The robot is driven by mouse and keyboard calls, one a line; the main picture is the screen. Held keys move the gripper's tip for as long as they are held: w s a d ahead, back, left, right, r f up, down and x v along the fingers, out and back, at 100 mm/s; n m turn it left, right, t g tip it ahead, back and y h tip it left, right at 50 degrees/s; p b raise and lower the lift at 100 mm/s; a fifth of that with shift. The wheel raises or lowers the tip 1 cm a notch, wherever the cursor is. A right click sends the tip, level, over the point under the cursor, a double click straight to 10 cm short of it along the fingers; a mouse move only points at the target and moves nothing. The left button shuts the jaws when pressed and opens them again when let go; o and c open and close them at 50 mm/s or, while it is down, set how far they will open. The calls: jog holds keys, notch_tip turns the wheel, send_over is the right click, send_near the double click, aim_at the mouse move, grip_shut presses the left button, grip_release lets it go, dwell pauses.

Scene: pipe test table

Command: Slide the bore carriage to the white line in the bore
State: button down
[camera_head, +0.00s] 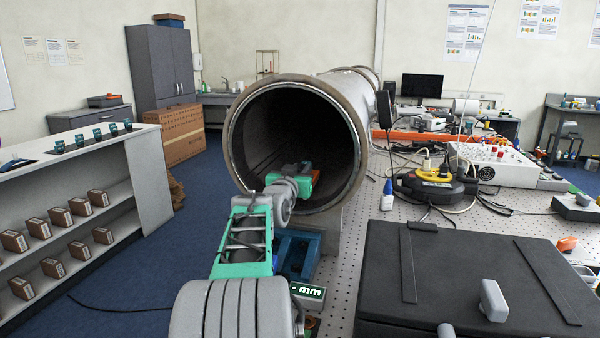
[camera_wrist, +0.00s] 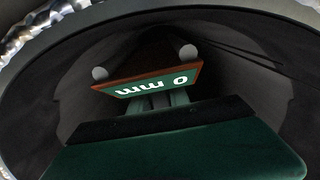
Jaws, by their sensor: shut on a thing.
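The bore carriage (camera_wrist: 150,78) sits inside the mouth of the large pipe (camera_head: 236,150). In the wrist view it has an orange-brown edge, a green face reading "0 mm" upside down, and two grey round parts at its upper corners. In the head view, only an orange bit of the carriage (camera_head: 316,176) shows beside my gripper (camera_head: 298,172). My gripper, also at the near side of the carriage in the wrist view (camera_wrist: 155,101), is shut on it; the exact grip is partly hidden. I cannot make out a white line in the dark bore.
The pipe wall (camera_wrist: 55,80) closely surrounds my wrist. Below the mouth are a blue support (camera_head: 298,250) and a green "- mm" display (camera_head: 308,291). A black case (camera_head: 470,270) lies to the right. Cables and instruments crowd the perforated table behind it.

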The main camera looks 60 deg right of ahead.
jog(key=shift+f, duration=0.35)
jog(key=shift+f+b, duration=0.4)
jog(key=shift+b, duration=0.3)
jog(key=c, duration=1.2)
grip_release()
jog(key=shift+o, duration=0.2)
jog(key=shift+f, duration=0.1)
jog(key=shift+a, duration=0.1)
jog(key=a, duration=0.2)
jog(key=s+a, duration=0.1)
jog(key=a, duration=0.2)
jog(key=a+b, duration=0.1)
jog(key=a, duration=0.1)
jog(key=shift+s+a, duration=0.15)
jog(key=shift+a, duration=0.15)
